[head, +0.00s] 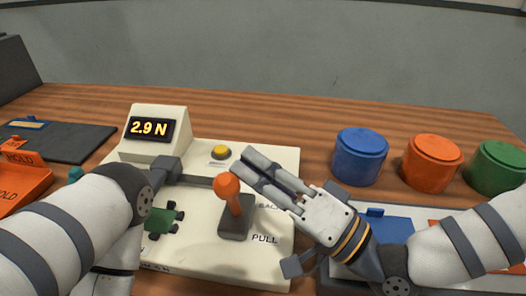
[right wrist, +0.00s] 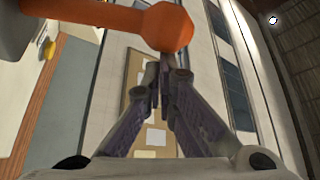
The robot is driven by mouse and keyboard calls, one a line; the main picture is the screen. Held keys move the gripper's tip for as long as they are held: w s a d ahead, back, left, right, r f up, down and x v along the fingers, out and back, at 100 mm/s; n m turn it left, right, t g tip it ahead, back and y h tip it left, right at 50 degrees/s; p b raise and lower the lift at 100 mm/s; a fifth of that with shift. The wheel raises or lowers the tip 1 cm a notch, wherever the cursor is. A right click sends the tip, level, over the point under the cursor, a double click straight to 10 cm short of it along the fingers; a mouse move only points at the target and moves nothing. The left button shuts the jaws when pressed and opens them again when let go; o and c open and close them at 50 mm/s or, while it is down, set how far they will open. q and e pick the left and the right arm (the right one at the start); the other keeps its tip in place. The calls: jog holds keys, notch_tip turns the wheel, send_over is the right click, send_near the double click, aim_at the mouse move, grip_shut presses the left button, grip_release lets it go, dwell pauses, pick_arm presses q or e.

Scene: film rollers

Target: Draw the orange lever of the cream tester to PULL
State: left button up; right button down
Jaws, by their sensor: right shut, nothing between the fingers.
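The cream tester (head: 190,255) stands on the table, its display (head: 148,128) reading 2.9 N. Its orange lever (head: 228,187) rises from a dark base, with the knob leaning a little away from me. A partly covered BACK label and the PULL label are printed to its right, PULL nearer to me. My right gripper (head: 246,160) is shut and empty, its fingers just beyond and right of the knob. In the right wrist view the knob (right wrist: 165,27) is close to the shut fingertips (right wrist: 166,75); I cannot tell whether they touch. My left arm crosses the tester's left side; its gripper does not show.
A yellow button (head: 221,152) and a green part (head: 164,220) are on the tester. Blue (head: 361,157), orange (head: 432,162) and green (head: 498,167) canisters stand at right. An orange HOLD tray (head: 20,180) and a dark mat (head: 68,142) lie at left. The table behind is clear.

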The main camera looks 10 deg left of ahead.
pick_arm(q)
jog(key=shift+s+f, duration=0.1)
jog(key=shift+s, duration=0.2)
pick_arm(e)
jog(key=shift+s+f, duration=0.1)
jog(key=shift+s, duration=0.65)
